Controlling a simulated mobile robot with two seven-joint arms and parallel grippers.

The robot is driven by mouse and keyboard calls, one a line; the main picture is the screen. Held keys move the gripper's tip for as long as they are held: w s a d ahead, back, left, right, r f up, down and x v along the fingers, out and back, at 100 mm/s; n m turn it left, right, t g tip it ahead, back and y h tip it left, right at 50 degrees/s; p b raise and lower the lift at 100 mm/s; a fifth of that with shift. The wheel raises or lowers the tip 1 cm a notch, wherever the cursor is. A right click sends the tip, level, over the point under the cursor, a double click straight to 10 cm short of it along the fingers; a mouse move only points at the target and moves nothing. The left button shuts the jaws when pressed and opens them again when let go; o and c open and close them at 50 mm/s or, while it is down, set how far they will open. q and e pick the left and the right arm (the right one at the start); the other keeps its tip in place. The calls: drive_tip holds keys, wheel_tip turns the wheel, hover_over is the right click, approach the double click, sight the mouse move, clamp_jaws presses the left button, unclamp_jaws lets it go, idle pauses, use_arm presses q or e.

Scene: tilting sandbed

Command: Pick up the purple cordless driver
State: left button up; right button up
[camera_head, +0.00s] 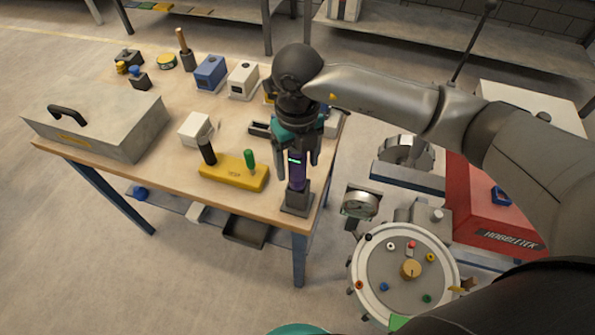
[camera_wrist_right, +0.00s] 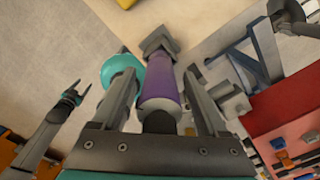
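The purple cordless driver (camera_head: 297,181) stands upright at the front right corner of the wooden workbench (camera_head: 255,207), on a dark square foot (camera_head: 297,204). My right gripper (camera_head: 297,164) points down over it, with one finger on each side. In the right wrist view the purple body of the driver (camera_wrist_right: 161,80) lies between the two spread fingers (camera_wrist_right: 160,88), with a gap showing on both sides. The driver's top is partly hidden by the gripper. My left gripper (camera_wrist_right: 74,92) shows small at the left of the wrist view, its fingers apart and empty.
A yellow block with a green-handled tool (camera_head: 234,172) stands just left of the driver. A grey case (camera_head: 100,120) and several small boxes are further left. Right of the bench are a round dial fixture (camera_head: 405,275), a gauge (camera_head: 361,203) and a red machine (camera_head: 480,200).

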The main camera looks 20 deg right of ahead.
clamp_jaws()
drive_tip(key=shift+r, duration=0.1)
idle(0.3)
drive_tip(key=shift+w, duration=0.1)
